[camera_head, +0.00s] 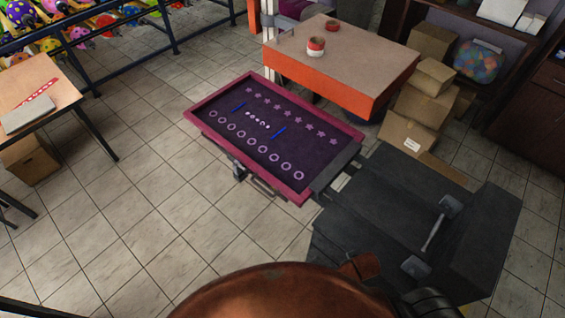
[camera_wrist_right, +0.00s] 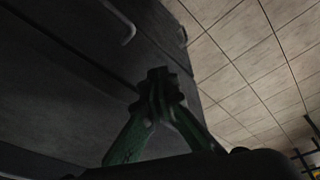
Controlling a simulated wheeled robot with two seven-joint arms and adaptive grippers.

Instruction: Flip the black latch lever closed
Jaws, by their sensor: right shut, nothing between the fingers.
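A purple-framed screen (camera_head: 255,79) with rows of small printed shapes sticks out from a dark grey machine (camera_head: 375,205). A small dark fitting (camera_head: 239,171) sits under the frame's near left edge; I cannot tell whether it is the black latch lever. A grey bar handle (camera_head: 434,228) runs between two blocks on top of the machine. My right gripper (camera_wrist_right: 158,78) is shut and empty in the right wrist view, its tips together in front of dark panels (camera_wrist_right: 60,70) with a curved handle (camera_wrist_right: 122,24). Neither gripper shows clearly in the head view; my left gripper is not in view.
An orange-sided table (camera_head: 330,75) with red rolls stands behind the screen, with cardboard boxes (camera_head: 405,135) beside it. A wooden table (camera_head: 45,85) is at the left. The tiled floor (camera_head: 120,225) at the front left is clear.

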